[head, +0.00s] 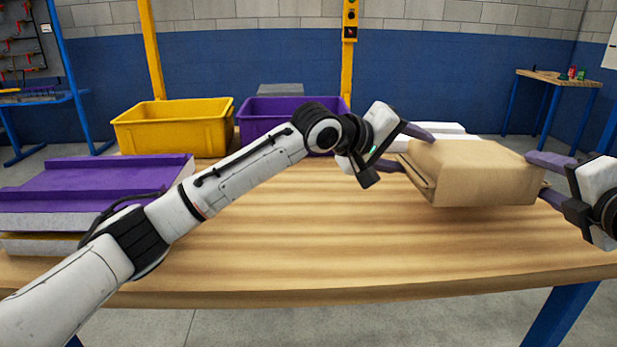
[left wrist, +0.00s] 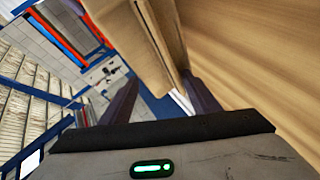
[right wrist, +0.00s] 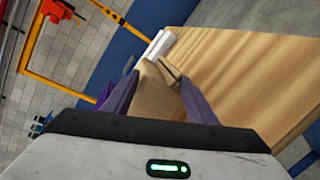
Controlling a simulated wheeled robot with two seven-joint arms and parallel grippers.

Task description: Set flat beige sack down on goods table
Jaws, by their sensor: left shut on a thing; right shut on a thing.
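The flat beige sack (head: 478,172) is held between my two grippers over the right part of the wooden goods table (head: 330,240). My left gripper (head: 412,150) is shut on its left edge, and my right gripper (head: 545,178) is shut on its right edge. In the left wrist view the sack (left wrist: 135,45) fills the upper middle between the fingers. In the right wrist view the sack (right wrist: 155,92) shows between the fingers. Whether its underside touches the table or hangs just above it, I cannot tell.
Purple and white panels (head: 100,185) lie stacked at the table's left. A yellow crate (head: 175,128) and a purple crate (head: 270,112) stand at the back. White flat items (head: 430,128) lie behind the sack. The table's middle and front are clear, apart from my left arm above.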

